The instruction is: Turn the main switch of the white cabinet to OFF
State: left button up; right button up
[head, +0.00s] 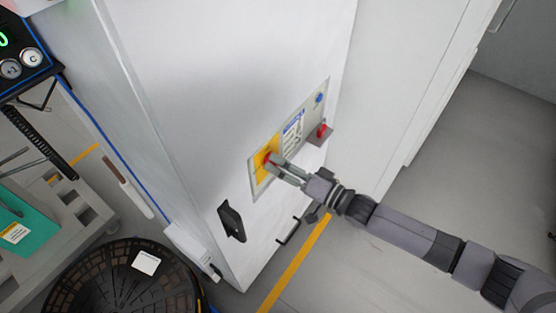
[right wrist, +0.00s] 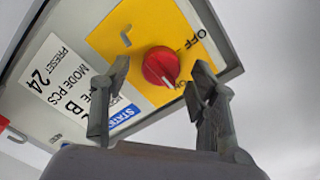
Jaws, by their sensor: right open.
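The white cabinet (head: 190,70) stands in the middle of the head view, with a grey control panel (head: 290,140) on its front. The main switch is a round red knob (head: 264,158) on a yellow plate (head: 259,178). In the right wrist view the knob (right wrist: 160,66) shows a white mark at its lower edge, toward the partly hidden ON label; OFF is printed at the plate's upper right. My right gripper (head: 274,164) is open in front of the knob, one finger on each side in the wrist view. Contact cannot be told. My left gripper is out of view.
A black handle (head: 232,222) sits below the panel. A dark round basket (head: 120,285) and a cart with a teal box (head: 25,230) are at left. Floor at right is clear.

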jog(key=shift+w+a, duration=0.35)
jog(key=shift+a, duration=0.25)
jog(key=shift+c, duration=0.5)
jog(key=c, duration=1.1)
